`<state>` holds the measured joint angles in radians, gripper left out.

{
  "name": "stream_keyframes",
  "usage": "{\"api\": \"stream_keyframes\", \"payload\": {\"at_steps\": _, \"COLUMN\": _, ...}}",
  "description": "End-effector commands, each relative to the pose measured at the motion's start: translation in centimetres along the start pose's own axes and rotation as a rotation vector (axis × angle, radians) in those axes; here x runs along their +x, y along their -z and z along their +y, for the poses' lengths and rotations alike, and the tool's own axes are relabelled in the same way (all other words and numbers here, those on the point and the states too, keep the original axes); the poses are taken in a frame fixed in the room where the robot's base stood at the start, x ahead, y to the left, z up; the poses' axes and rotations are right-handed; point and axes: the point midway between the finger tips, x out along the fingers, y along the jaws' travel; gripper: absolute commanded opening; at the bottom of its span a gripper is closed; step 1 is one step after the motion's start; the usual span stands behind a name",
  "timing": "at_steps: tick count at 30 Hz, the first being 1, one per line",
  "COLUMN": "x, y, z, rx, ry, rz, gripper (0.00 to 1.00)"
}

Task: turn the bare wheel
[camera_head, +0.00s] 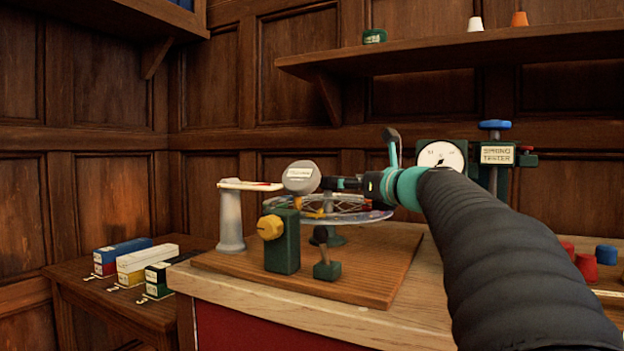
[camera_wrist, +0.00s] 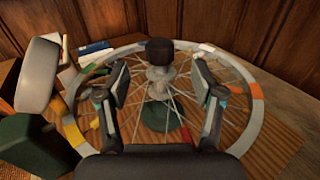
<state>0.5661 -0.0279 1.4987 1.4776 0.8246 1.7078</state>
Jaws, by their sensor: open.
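The bare wheel (camera_wrist: 253,131) lies flat in the wrist view, a pale rim with thin spokes, a grey hub (camera_wrist: 158,88) and coloured patches along the rim. In the head view the wheel (camera_head: 368,217) shows edge-on above a wooden board, partly hidden by my arm and a green post. My gripper (camera_wrist: 158,84) is open above the wheel, with one finger on each side of the hub in the picture. It holds nothing. In the head view my gripper (camera_head: 335,183) points left over the wheel. I cannot tell whether the fingers touch the spokes.
A green post with a yellow knob (camera_head: 270,227) and a round grey head (camera_head: 301,177) stands before the wheel. A grey pillar (camera_head: 231,220) with a pointer is at left. A spring tester (camera_head: 497,154) stands behind my arm. Labelled boxes (camera_head: 147,260) sit on a lower table.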

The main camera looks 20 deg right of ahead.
Motion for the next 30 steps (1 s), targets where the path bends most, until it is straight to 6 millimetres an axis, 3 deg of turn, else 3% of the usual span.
{"api": "stream_keyframes", "payload": {"at_steps": 6, "x": 4.2, "y": 0.0, "z": 0.1, "rx": 0.001, "ry": -0.003, "rz": 0.001, "gripper": 0.67}}
{"api": "stream_keyframes", "payload": {"at_steps": 12, "x": 6.9, "y": -0.1, "z": 0.2, "rx": 0.0, "ry": -0.003, "rz": 0.0, "gripper": 0.67}}
{"api": "stream_keyframes", "payload": {"at_steps": 26, "x": 8.1, "y": 0.0, "z": 0.3, "rx": -0.001, "ry": -0.004, "rz": 0.0, "gripper": 0.67}}
{"api": "stream_keyframes", "payload": {"at_steps": 30, "x": 8.1, "y": 0.0, "z": 0.3, "rx": -0.001, "ry": -0.004, "rz": 0.0, "gripper": 0.37}}
